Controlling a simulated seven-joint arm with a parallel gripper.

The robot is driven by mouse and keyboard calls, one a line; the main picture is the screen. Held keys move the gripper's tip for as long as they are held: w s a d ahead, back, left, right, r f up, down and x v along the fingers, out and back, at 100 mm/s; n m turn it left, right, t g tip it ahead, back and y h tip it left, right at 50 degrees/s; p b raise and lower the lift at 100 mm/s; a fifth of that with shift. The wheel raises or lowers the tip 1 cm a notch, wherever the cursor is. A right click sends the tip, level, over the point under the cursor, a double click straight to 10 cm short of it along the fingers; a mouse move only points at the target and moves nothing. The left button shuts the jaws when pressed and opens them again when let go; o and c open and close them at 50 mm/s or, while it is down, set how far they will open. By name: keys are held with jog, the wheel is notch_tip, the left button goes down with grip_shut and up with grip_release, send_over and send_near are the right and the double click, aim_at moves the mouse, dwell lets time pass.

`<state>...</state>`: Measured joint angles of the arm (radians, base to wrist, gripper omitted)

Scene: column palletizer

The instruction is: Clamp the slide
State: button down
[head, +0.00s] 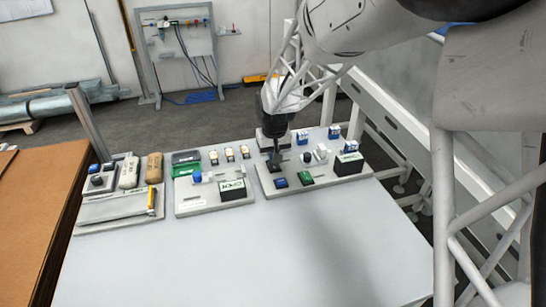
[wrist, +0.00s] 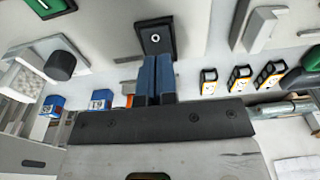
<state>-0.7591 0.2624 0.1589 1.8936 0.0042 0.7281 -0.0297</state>
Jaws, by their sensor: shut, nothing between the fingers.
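My gripper (head: 273,168) points down over the left part of the right-hand grey board (head: 265,186). In the wrist view its two blue fingers (wrist: 157,58) are closed together with nothing between them. Their tips are right at a small black square block (wrist: 155,37) with a round metal centre; I cannot tell whether they touch it. No part is clearly marked as the slide. On the same board a black round knob (head: 307,157) stands beside a white fixture (head: 321,153); the knob also shows in the wrist view (wrist: 61,66).
The right board also carries a green block (head: 305,177), a dark blue block (head: 281,183), a black labelled box (head: 348,164) and blue-and-white boxes (head: 334,131). A middle board (head: 187,208) and a left fixture (head: 100,212) stand alongside. The table front (head: 240,260) is clear.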

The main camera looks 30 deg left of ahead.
aim_at(274, 166)
notch_tip(274, 166, up, 13)
jog(key=s+d, duration=0.1)
jog(key=shift+s+d+f, duration=0.2)
jog(key=shift+s, duration=0.05)
dwell(0.5)
jog(key=shift+w+a, duration=0.45)
jog(key=shift+f, duration=0.2)
jog(key=f, duration=0.4)
jog(key=w+a+f, duration=0.1)
jog(key=f, duration=0.8)
jog(key=shift+w+a+f, duration=0.25)
jog(key=shift+w+a, duration=0.05)
